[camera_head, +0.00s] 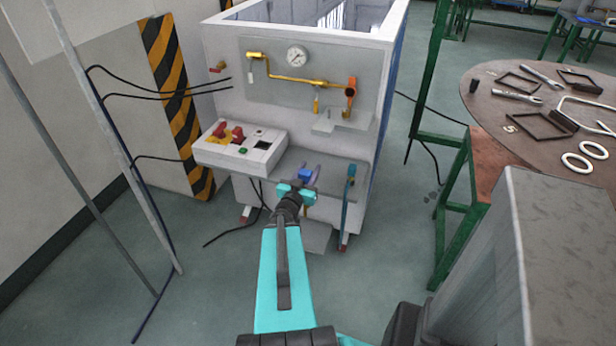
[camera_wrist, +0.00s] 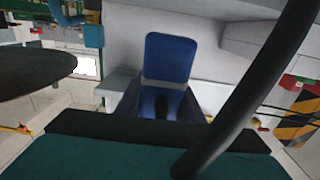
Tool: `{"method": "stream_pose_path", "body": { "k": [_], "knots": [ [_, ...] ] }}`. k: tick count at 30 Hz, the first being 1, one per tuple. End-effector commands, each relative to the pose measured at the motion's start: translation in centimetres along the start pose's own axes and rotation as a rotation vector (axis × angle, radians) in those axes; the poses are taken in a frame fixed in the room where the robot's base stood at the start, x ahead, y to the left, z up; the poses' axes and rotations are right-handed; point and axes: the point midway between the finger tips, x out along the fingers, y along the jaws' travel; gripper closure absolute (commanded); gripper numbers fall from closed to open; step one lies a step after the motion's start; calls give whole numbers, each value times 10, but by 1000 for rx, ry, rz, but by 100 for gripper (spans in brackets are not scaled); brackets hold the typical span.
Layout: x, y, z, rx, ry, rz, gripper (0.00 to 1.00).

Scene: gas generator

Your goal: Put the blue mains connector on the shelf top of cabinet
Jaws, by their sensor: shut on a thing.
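The blue mains connector (camera_head: 305,174) is between the fingers of my gripper (camera_head: 304,172), in front of the cabinet's lower front. My gripper is shut on it. In the wrist view the connector (camera_wrist: 168,58) shows as an upright blue block beyond the dark gripper body; its lower part is in shadow. The white cabinet (camera_head: 218,60) stands ahead, with a gauge and yellow pipe on its front panel. A small grey shelf (camera_head: 326,127) sticks out below the pipe, above and right of my gripper, and looks bare. I cannot tell whether the connector touches the cabinet.
A white control box (camera_head: 210,154) with red and yellow switches juts out left of my gripper. A blue-handled valve pipe (camera_head: 348,190) stands to the right. Black cables (camera_head: 160,96) run at the left. A round table (camera_head: 490,110) with tools is at the right.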

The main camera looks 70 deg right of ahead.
Motion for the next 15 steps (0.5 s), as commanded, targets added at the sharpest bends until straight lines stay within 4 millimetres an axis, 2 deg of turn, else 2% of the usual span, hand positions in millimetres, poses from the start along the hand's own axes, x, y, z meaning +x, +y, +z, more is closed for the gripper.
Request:
{"method": "stream_pose_path", "body": {
  "k": [15],
  "knots": [
    [-5, -11, 1, 0, 2, -15, 93]
  ]
}}
